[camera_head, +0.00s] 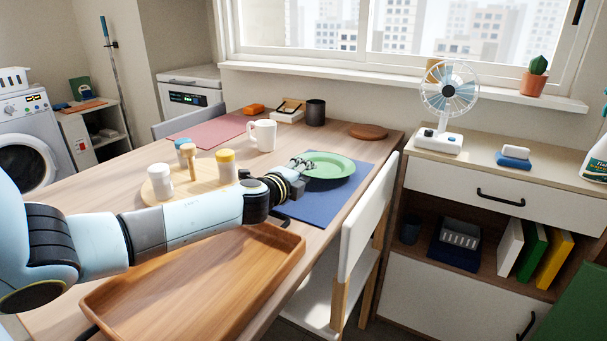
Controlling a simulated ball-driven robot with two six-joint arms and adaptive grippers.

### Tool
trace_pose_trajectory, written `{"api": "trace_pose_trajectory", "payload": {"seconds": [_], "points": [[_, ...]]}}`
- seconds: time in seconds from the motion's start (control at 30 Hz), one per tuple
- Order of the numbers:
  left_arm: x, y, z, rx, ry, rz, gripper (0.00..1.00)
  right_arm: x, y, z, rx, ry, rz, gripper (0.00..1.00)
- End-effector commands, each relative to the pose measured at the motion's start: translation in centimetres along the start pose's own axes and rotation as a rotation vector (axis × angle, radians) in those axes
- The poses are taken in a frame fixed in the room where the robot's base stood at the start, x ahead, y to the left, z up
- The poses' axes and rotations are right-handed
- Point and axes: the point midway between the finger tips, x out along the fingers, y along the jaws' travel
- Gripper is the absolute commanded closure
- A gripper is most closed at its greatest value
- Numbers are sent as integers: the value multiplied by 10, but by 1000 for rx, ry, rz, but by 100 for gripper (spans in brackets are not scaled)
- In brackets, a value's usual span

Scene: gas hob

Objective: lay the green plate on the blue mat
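The green plate (331,167) is at the far part of the blue mat (322,207), face up and roughly level. Most of it overlaps the mat in this view. I cannot tell whether it rests on the mat or is just above it. My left gripper (303,163) is at the plate's left rim, with its fingers overlapping that rim. The fingers are small and partly hidden, so I cannot tell whether they grip the rim. My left arm hides the mat's left part. My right gripper is not in view.
A wooden tray (187,297) lies at the front of the table. A round board (199,182) with jars, a white mug (262,136), a dark cup (315,112) and a brown round trivet (368,131) stand around. A white chair (366,217) is close by the mat's right edge.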

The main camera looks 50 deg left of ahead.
Motion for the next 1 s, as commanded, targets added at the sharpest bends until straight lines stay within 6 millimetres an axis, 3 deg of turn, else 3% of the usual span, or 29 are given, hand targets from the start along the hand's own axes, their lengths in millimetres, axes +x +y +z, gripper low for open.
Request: {"api": "trace_pose_trajectory", "payload": {"seconds": [0.3, 0.43, 0.8, 1.0], "points": [[-1, 1, 0, 0, 0, 2, 67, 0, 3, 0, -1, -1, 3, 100], [-12, 2, 0, 1, 1, 2, 67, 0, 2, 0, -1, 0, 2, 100], [-90, 2, 0, 3, 2, 3, 67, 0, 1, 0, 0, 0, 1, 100], [-115, 1, 0, 1, 1, 2, 67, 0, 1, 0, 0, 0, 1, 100]]}}
